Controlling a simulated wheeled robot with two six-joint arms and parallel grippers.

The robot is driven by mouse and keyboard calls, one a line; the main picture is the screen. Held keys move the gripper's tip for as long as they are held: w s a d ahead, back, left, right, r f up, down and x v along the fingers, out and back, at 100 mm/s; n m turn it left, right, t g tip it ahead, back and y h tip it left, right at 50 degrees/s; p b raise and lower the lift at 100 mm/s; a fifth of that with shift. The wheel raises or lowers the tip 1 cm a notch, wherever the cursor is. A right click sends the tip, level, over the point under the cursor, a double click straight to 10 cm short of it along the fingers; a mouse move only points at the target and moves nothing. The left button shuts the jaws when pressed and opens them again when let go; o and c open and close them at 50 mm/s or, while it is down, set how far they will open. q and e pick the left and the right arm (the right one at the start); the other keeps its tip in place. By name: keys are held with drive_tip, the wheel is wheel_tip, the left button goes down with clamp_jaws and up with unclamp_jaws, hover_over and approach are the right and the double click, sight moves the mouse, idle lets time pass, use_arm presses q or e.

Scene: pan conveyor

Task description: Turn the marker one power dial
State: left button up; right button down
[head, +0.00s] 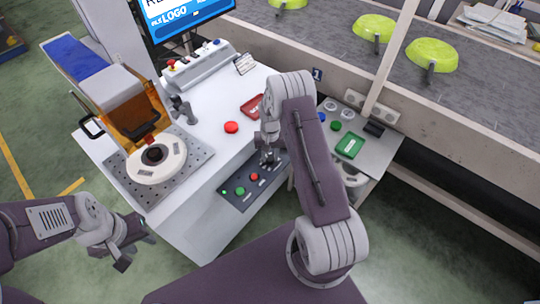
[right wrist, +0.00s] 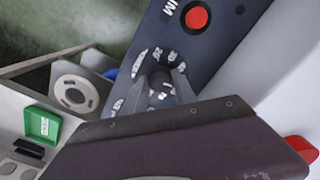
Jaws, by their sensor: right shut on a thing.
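The power dial (right wrist: 162,92) is a dark round knob with white scale marks around it, on a dark control panel (right wrist: 222,38). In the right wrist view it sits between the fingers of my right gripper (right wrist: 163,86), which is shut on it. In the head view the panel (head: 233,198) is on the front of the white workbench, and my right gripper (head: 268,158) covers the dial. My left gripper (head: 132,243) is open and empty, in front of the bench at the lower left.
A red button (right wrist: 197,17) is on the panel near the dial. A fixture with a round white part (head: 158,160) stands on the bench's left. A side table with a green tray (head: 349,146) is at the right. Green pans (head: 431,54) sit on the conveyor (head: 480,100) behind.

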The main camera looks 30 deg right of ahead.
sight(270, 158)
drive_tip(key=shift+w+n, duration=0.1)
drive_tip(key=shift+n, duration=0.5)
drive_tip(key=shift+r, duration=0.1)
drive_tip(key=c, duration=1)
unclamp_jaws()
wheel_tip(270, 158, up, 9)
drive_tip(key=shift+p, duration=0.3)
